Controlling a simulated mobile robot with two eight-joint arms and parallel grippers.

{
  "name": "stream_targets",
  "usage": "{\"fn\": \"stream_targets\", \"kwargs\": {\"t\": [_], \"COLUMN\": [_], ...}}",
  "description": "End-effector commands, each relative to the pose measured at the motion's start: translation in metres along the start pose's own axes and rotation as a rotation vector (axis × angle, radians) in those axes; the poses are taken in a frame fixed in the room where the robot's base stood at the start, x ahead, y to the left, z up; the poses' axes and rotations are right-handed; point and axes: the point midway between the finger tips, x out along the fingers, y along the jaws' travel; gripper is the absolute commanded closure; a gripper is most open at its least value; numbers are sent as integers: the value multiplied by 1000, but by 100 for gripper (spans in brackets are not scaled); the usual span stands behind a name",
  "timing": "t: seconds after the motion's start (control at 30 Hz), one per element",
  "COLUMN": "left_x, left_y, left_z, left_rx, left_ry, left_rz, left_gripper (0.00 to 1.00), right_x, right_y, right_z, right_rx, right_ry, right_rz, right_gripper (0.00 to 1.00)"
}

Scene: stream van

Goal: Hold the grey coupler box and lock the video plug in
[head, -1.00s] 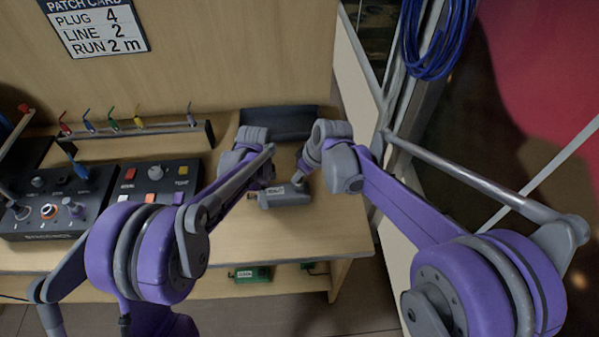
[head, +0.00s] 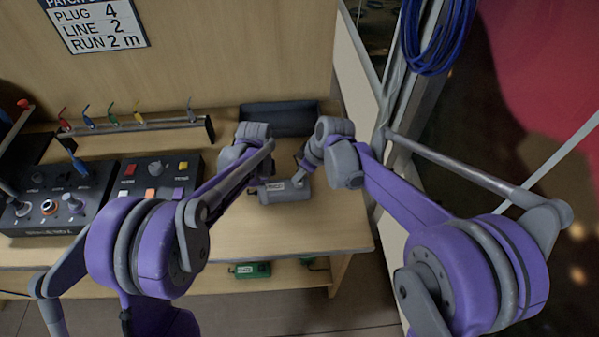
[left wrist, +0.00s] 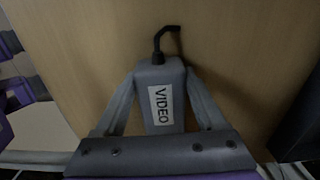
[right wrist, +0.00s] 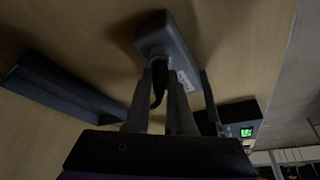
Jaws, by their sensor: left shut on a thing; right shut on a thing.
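The grey coupler box (head: 285,193) lies low over the bench at the right, with a white label. In the left wrist view a grey box (left wrist: 158,82) labelled VIDEO sits between my left fingers, with a short black cable at its far end. My left gripper (head: 256,181) is shut on this box. My right gripper (head: 299,178) is shut at the box's upper side. In the right wrist view its fingers close on a dark plug (right wrist: 157,83) against the end of the grey box (right wrist: 168,40). Whether the plug is locked is hidden.
A dark tray (head: 280,118) stands behind the grippers. Control panels (head: 55,195) and a rack of coloured leads (head: 140,130) fill the left of the bench. Green boxes (head: 250,269) lie on the lower shelf. The bench front right is clear.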

Motion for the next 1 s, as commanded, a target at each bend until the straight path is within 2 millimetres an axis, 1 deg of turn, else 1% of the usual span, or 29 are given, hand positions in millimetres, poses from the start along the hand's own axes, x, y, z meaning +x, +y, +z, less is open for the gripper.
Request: {"fn": "stream_targets", "kwargs": {"t": [0.13,0.47,0.6,0.73,1.0], "left_x": [0,0,0,0,0], "left_y": [0,0,0,0,0], "left_z": [0,0,0,0,0], "left_rx": [0,0,0,0,0], "left_ry": [0,0,0,0,0], "left_rz": [0,0,0,0,0], "left_gripper": [99,99,99,99,99], "right_x": [0,0,0,0,0], "right_y": [1,1,2,2,1], "right_z": [0,0,-1,0,0], "right_rx": [-103,-141,-275,-366,-383], "right_ry": [1,0,1,0,0], "right_rz": [-43,-60,-116,-154,-161], "right_gripper": [100,100,100,100,100]}}
